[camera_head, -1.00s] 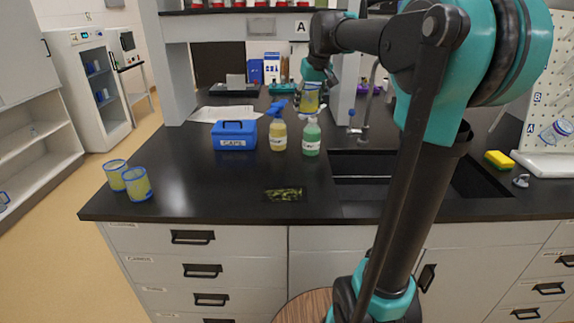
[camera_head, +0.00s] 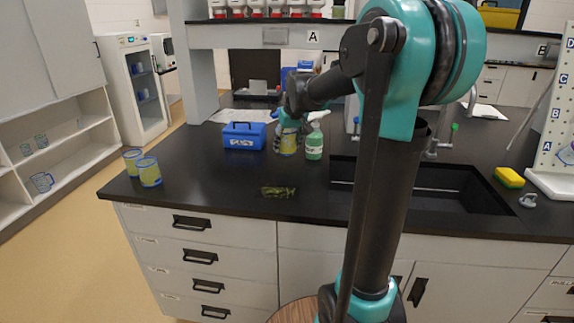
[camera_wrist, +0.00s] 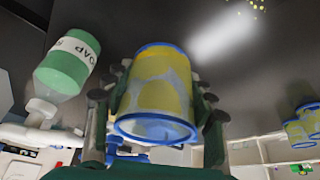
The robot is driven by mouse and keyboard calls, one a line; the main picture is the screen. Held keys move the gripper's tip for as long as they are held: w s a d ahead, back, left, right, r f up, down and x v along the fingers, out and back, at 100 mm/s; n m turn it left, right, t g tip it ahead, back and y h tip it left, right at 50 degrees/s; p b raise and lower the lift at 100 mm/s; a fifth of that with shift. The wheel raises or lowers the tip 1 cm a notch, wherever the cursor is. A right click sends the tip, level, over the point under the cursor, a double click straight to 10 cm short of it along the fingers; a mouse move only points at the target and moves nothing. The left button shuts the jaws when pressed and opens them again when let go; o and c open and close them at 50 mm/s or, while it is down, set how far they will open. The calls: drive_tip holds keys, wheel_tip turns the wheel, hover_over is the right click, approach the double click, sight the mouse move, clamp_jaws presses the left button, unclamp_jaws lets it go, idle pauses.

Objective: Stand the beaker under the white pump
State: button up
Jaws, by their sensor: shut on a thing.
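My gripper (camera_head: 287,126) is shut on a clear, yellow-tinted beaker with blue rims (camera_head: 288,147). In the wrist view the beaker (camera_wrist: 157,88) sits between the two fingers of my gripper (camera_wrist: 154,108). I cannot tell whether its base touches the counter. A green soap bottle (camera_head: 314,146) with a white pump (camera_head: 319,115) stands just right of the beaker in the head view, apart from it. The bottle also shows at the left of the wrist view (camera_wrist: 66,66), where its white pump (camera_wrist: 40,110) is clear of the beaker.
Two similar beakers (camera_head: 149,173) stand at the counter's left end. A blue caps box (camera_head: 244,136) is left of my gripper. A dark green patterned item (camera_head: 278,192) lies in front. The sink (camera_head: 430,190) is to the right, with a yellow sponge (camera_head: 509,177) beyond it.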

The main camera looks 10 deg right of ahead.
sight(291, 149)
drive_tip(key=shift+f, duration=4)
drive_tip(key=shift+f, duration=0.1)
drive_tip(key=o, duration=1)
drive_tip(key=v, duration=1.2)
drive_tip(key=shift+s, duration=0.1)
